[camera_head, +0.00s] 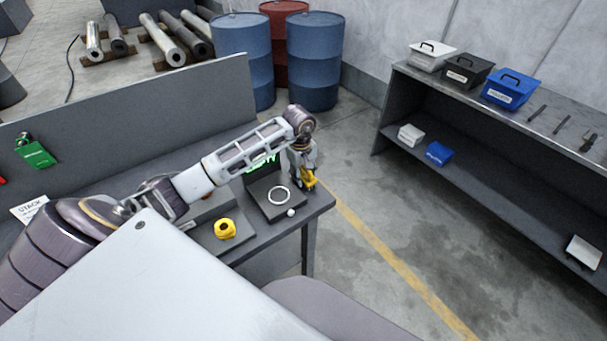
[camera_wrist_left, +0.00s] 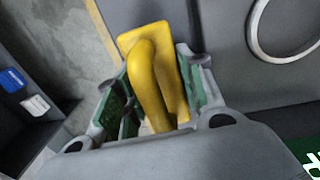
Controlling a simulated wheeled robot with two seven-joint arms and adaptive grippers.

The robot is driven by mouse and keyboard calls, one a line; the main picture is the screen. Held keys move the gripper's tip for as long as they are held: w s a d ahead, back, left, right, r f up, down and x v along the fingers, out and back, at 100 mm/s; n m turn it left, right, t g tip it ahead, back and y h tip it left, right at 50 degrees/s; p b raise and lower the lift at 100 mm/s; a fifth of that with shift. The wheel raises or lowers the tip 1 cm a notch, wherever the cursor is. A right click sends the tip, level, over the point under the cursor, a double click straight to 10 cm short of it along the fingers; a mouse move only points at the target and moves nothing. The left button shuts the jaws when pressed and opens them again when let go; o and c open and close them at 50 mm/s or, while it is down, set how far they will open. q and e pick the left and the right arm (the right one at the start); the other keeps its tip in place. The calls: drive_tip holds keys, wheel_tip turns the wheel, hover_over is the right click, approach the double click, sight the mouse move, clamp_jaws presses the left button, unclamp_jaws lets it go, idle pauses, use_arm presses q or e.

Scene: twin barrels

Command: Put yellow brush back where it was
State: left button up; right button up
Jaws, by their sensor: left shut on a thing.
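The yellow brush (camera_wrist_left: 155,75) is between the fingers of my left gripper (camera_wrist_left: 160,100) in the left wrist view, and the gripper is shut on it. In the head view my left gripper (camera_head: 307,176) is at the right end of the workbench (camera_head: 318,203), pointing down, with a small yellow part of the brush (camera_head: 308,182) showing at its fingers. The brush is just right of a dark stand with a white ring (camera_head: 279,195). I cannot tell whether the brush touches the bench. My right gripper is not in view.
A shelf (camera_head: 400,85) with boxes and tools stands at the right. Blue barrels (camera_head: 314,60) stand behind. Open floor lies between bench and shelf.

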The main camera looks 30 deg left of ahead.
sight(302, 174)
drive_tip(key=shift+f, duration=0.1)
use_arm(q)
drive_tip(key=o, duration=0.7)
drive_tip(key=shift+f, duration=0.1)
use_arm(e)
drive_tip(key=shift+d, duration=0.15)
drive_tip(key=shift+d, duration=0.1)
use_arm(q)
drive_tip(key=shift+r, duration=0.2)
drive_tip(key=shift+r, duration=0.35)
drive_tip(key=r, duration=0.6)
drive_tip(key=r+b, duration=0.1)
drive_tip(key=r, duration=0.2)
drive_tip(key=shift+s+a+r, duration=0.1)
drive_tip(key=shift+s+a, duration=0.05)
drive_tip(key=shift+s, duration=0.15)
drive_tip(key=shift+r, duration=0.95)
drive_tip(key=shift+s, duration=0.1)
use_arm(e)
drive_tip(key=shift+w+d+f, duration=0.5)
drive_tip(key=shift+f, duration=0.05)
